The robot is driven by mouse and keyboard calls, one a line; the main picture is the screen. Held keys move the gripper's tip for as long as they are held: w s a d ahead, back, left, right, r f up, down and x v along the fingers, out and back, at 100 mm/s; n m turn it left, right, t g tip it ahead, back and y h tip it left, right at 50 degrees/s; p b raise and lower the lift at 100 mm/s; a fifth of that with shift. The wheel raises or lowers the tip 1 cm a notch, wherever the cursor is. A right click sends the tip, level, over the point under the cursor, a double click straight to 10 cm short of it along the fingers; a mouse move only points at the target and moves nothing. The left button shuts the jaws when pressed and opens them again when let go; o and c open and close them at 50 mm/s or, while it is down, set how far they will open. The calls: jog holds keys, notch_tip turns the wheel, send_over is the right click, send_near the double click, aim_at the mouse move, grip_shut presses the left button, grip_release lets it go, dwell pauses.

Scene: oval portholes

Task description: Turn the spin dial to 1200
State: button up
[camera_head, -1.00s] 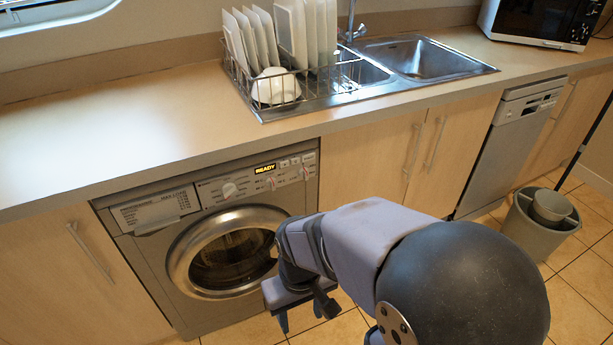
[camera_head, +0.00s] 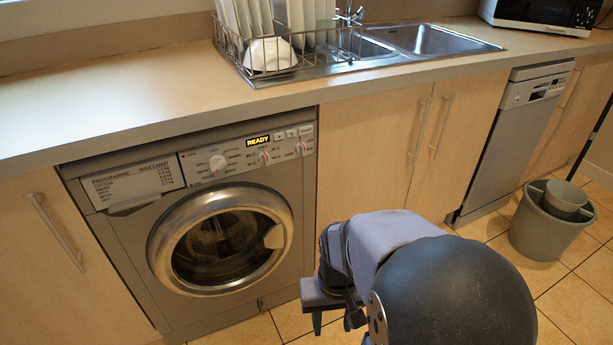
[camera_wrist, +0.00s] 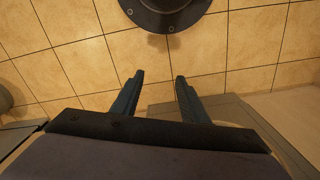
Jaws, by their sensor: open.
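The washing machine (camera_head: 220,220) stands under the counter at the left of the head view. Its control panel carries a larger round programme dial (camera_head: 217,163), a small middle dial (camera_head: 264,157) and a small right dial (camera_head: 301,148). The markings around the small dials are too small to read, so I cannot tell which is the spin dial or its setting. My gripper (camera_head: 336,321) is low, right of the machine and well below the panel. In the wrist view it (camera_wrist: 159,78) is open and empty, above floor tiles.
The counter (camera_head: 130,100) overhangs the panel just above it. The round door (camera_head: 220,240) is closed, with a protruding handle (camera_head: 274,236). Cupboards (camera_head: 370,160) stand to the right. A bucket (camera_head: 545,225) is on the floor at far right. The floor before the machine is clear.

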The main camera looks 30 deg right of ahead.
jog(key=w+d+f+m+h+b, duration=0.1)
jog(key=d+f+b, duration=0.6)
jog(key=f, duration=0.1)
jog(key=w+d+r+n+t+h+b, duration=0.1)
jog(key=w+d+n+t+h+b, duration=0.55)
jog(key=d, duration=0.65)
jog(key=w+d+r+n+t+p, duration=0.15)
jog(key=w+r+n+t, duration=0.25)
jog(key=w+r+n, duration=0.65)
jog(key=w+a+r+n+t+y, duration=0.3)
jog(key=r+n, duration=0.4)
jog(key=n, duration=0.5)
jog(key=w+a+r+n+t+y, duration=0.4)
jog(key=w+a+r+n, duration=0.2)
jog(key=n, duration=0.5)
jog(key=shift+a+r+n, duration=0.4)
jog(key=shift+a+r, duration=0.5)
jog(key=shift+a, duration=0.1)
jog(key=shift+t+y, duration=0.25)
